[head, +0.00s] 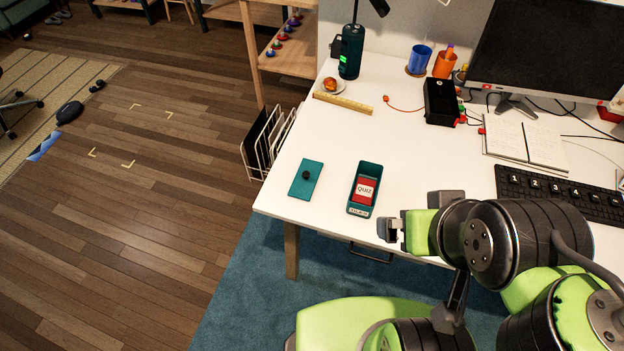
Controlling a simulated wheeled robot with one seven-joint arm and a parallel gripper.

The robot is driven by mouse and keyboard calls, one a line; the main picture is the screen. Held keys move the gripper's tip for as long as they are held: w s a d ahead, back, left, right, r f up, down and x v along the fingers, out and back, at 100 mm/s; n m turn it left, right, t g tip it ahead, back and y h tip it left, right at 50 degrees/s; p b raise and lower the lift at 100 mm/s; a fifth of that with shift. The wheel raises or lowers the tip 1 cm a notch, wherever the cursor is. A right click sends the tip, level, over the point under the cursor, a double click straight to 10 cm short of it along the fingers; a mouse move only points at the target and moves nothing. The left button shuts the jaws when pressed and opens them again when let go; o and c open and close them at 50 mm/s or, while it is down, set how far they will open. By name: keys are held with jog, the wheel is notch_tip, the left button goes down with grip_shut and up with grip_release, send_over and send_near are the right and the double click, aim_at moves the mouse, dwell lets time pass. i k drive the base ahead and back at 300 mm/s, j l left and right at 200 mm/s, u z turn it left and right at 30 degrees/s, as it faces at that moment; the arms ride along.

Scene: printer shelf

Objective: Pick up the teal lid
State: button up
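The teal lid (306,180) is a flat rectangle with a dark round knob in its middle. It lies on the white desk (330,135) near the front left corner. To its right, apart from it, stands an open teal box (358,209) with a red card marked "QUIZ" (366,189) inside. My gripper (388,224) is at the desk's front edge, to the right of the box and clear of the lid. It is seen from the side, and I cannot tell whether its fingers are open or shut.
A ruler (343,103), a plate with a pastry (330,85) and a dark teal bottle (351,52) stand farther back. A black box (440,101), notebook (525,142) and keyboard (560,192) are to the right. A wire rack (268,142) stands beside the desk's left edge. The desk around the lid is clear.

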aim_at(302, 187)
jog(key=i+u, duration=0.1)
jog(key=u, duration=0.35)
jog(key=i+u, duration=0.1)
jog(key=u, duration=0.35)
jog(key=i+u, duration=0.1)
jog(key=u, duration=0.8)
jog(key=i+l+u, duration=0.1)
jog(key=u, duration=0.35)
